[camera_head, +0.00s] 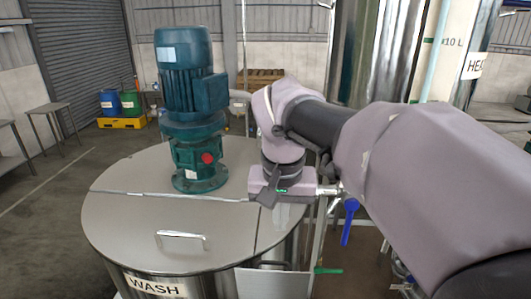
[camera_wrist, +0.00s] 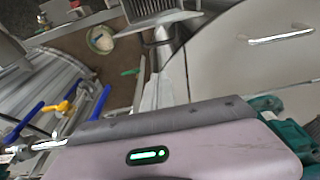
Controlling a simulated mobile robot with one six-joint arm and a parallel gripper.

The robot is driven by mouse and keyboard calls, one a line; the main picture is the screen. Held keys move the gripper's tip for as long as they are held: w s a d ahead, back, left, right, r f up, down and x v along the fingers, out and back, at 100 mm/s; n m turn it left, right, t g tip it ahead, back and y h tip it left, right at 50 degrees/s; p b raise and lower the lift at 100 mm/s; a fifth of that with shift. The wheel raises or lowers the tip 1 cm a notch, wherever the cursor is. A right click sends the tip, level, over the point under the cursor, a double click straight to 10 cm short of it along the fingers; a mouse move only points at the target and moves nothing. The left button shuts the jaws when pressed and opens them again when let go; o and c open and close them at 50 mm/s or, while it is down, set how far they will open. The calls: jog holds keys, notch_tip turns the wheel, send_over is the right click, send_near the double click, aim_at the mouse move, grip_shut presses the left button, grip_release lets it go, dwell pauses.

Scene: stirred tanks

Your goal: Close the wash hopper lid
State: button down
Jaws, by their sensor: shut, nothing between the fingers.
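The tank marked WASH (camera_head: 152,285) stands in the lower left of the head view. Its round grey top (camera_head: 140,215) has seams and a front panel with a bar handle (camera_head: 182,235). This panel looks flat; I cannot tell which panel is the hopper lid or whether it is fully shut. The handle (camera_wrist: 282,36) also shows at the upper right of the wrist view. My gripper (camera_head: 270,192) is shut and empty over the right side of the tank top, right of the handle. Its fingertips are hard to make out, and contact is unclear.
A green motor (camera_head: 190,105) stands on the tank top, left of my gripper. A blue-handled valve (camera_head: 348,220) and pipework are close on the right. A tall shiny tank (camera_head: 385,50) rises behind my arm. Open floor (camera_head: 50,220) lies to the left.

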aim_at(273, 279)
jog(key=s+x, duration=0.1)
jog(key=x, duration=0.7)
jog(key=shift+s+f+b, duration=0.4)
jog(key=shift+s+f, duration=0.05)
jog(key=shift+s, duration=0.05)
